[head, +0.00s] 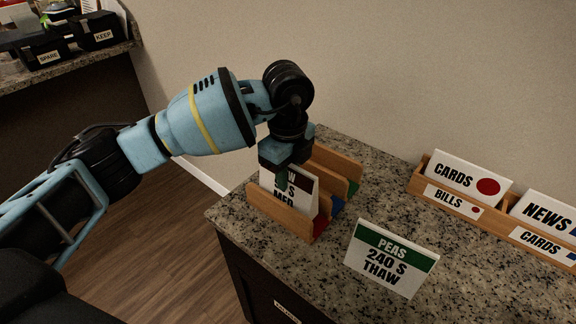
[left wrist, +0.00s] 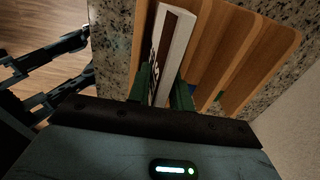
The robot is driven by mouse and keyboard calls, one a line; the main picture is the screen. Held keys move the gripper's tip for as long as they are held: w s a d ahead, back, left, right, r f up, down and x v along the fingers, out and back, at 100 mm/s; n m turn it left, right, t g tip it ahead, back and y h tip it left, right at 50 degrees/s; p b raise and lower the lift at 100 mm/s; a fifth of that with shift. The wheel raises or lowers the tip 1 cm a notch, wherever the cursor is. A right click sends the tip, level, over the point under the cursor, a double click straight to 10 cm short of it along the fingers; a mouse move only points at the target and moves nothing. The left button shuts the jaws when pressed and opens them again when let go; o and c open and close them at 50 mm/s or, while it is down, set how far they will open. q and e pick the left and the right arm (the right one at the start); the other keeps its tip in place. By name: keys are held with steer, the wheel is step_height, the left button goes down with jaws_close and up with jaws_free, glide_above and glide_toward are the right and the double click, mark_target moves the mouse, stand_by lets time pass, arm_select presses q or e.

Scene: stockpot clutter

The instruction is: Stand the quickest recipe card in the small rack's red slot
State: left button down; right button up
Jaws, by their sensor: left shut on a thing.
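The small wooden rack (head: 279,213) stands at the counter's left end, with red (head: 320,224), blue (head: 337,206) and green (head: 354,188) slots. A white card (head: 301,190) with a dark band stands in its front, red slot. Its text is partly hidden; "S" and "MED" show. My left gripper (head: 284,176) points down and is shut on this card's upper edge. In the left wrist view the card (left wrist: 175,45) sits between the green fingertips (left wrist: 165,90). A PEAS card (head: 390,258) with a green band, reading 240 S THAW, stands on the counter.
A long wooden holder (head: 415,185) at the back right holds signs CARDS (head: 465,180) and NEWS (head: 545,215), with labels BILLS and CARDS on its front. Black SPARE and KEEP boxes stand on another counter, far left. Bare granite (head: 480,280) lies right of the PEAS card.

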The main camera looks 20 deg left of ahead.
arm_select(q)
steer(key=shift+f, duration=0.15)
arm_select(e)
steer(key=shift+s, duration=0.2)
arm_select(q)
steer(key=c, duration=1.2)
jaws_free()
steer(key=shift+o, duration=0.2)
steer(key=shift+r+p, duration=2.15)
steer(key=shift+r, duration=1.4)
arm_select(e)
steer(key=w+r+t, duration=0.1)
steer(key=w+r, duration=0.3)
steer(key=r, duration=0.2)
steer(key=shift+w+r, duration=0.15)
steer(key=shift+w, duration=0.25)
steer(key=shift+s, duration=0.1)
arm_select(q)
steer(key=shift+f, duration=0.1)
